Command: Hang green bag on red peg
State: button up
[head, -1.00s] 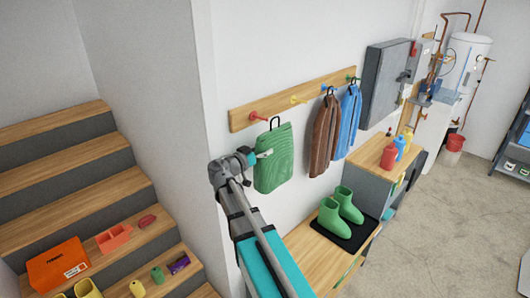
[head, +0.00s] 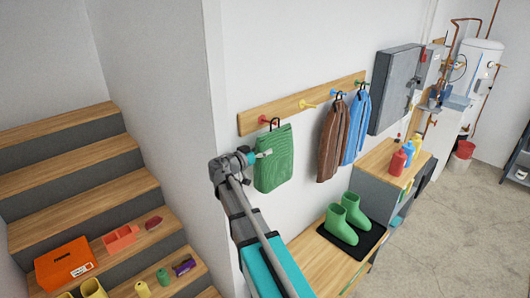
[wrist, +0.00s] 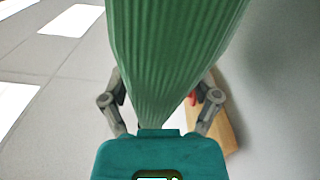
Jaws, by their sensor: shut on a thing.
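The green ribbed bag (head: 273,165) hangs upright from my gripper (head: 264,153), in front of the wall. Its black loop (head: 275,122) stands up at the top. The red peg (head: 263,119) sticks out near the left end of the wooden rail (head: 284,107). In the head view the loop overlaps the peg's end; whether it is around or in front of it I cannot tell. In the wrist view the green bag (wrist: 165,50) fills the middle between my fingers and hides their tips. A red bit, likely the peg (wrist: 215,96), shows right of it.
A brown jacket (head: 331,140) and a blue one (head: 356,125) hang farther right on the rail. The yellow peg (head: 307,104) is bare. Green boots (head: 342,220) stand on a bench below. Wooden stairs (head: 75,170) lie left, past the wall corner.

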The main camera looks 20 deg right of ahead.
jog(key=shift+w+a, duration=0.25)
jog(key=shift+w, duration=0.5)
jog(key=shift+w+a+f+b, duration=0.2)
jog(key=shift+w+f+b, duration=0.35)
jog(key=shift+w+b, duration=0.05)
jog(key=o, duration=1.1)
jog(key=shift+o, duration=0.2)
jog(key=shift+a, duration=0.2)
jog(key=v, duration=1.1)
jog(key=shift+s+a, duration=0.15)
jog(key=shift+a, duration=0.2)
